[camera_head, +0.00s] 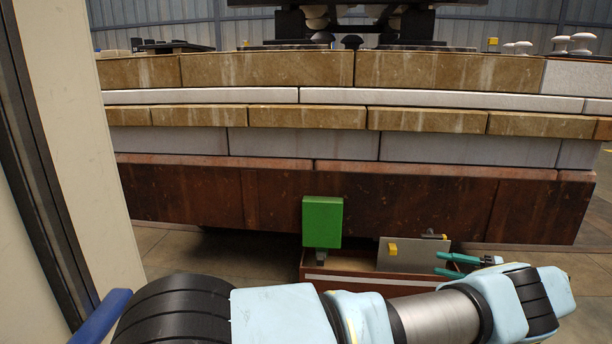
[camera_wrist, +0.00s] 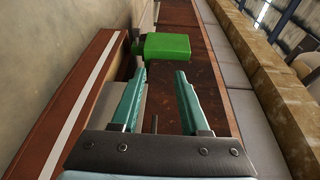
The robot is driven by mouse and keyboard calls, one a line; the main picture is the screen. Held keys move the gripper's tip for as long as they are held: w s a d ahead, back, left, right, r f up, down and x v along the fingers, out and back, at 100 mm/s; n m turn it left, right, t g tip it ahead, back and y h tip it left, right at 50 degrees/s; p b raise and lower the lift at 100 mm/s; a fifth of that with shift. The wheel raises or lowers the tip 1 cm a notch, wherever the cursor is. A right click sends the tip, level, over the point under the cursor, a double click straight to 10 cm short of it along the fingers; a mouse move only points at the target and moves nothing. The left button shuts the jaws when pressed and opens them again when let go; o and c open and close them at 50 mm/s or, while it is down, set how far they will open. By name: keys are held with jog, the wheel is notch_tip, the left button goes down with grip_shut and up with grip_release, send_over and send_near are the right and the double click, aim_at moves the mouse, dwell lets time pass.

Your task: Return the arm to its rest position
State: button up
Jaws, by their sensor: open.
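My arm stretches across the bottom of the head view, from lower left to right. My gripper (camera_head: 438,264) shows behind the arm's far end, with its two teal fingers pointing left. In the wrist view my gripper (camera_wrist: 161,72) is open, with an empty gap between the fingers. The fingers are over or close to a red-brown box (camera_head: 312,275); the exact height cannot be told. A green block (camera_head: 322,217) stands at the box's left end. It also shows beyond the fingertips in the wrist view (camera_wrist: 167,46).
The box has a white stripe (camera_wrist: 80,110) and holds a grey panel (camera_head: 413,254) with a yellow piece (camera_head: 392,249). Behind stands a wide layered platform (camera_head: 420,200) of brown and grey slabs. A pale upright panel (camera_head: 75,130) is close on the left. Floor shows at the right.

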jog(key=w+a+r+n+g+h, duration=0.1)
jog(key=w+a+r+g, duration=0.15)
jog(key=w+a, duration=0.3)
jog(key=w+a+r+g+h, duration=0.1)
jog(key=w+a+g, duration=0.25)
jog(key=a, duration=0.35)
jog(key=w+a+r+n+g+h, duration=0.1)
jog(key=a+g+h, duration=0.15)
jog(key=a, duration=0.45)
jog(key=w+a+r+g+h, duration=0.1)
jog(key=a+h, duration=0.2)
jog(key=a, duration=0.5)
jog(key=s+a+r+n+t+h, duration=0.15)
jog(key=s+a+r+h, duration=0.25)
jog(key=s+a, duration=0.5)
jog(key=s+a+r+n+t+h, duration=0.15)
jog(key=s+a+r+h, duration=0.35)
jog(key=s, duration=0.8)
notch_tip(320, 180, up, 54)
jog(key=p, duration=5.5)
jog(key=shift+w+a+f+y+p, duration=0.2)
jog(key=shift+w+y+p, duration=0.05)
jog(key=shift+y+p, duration=0.15)
jog(key=shift+t, duration=0.25)
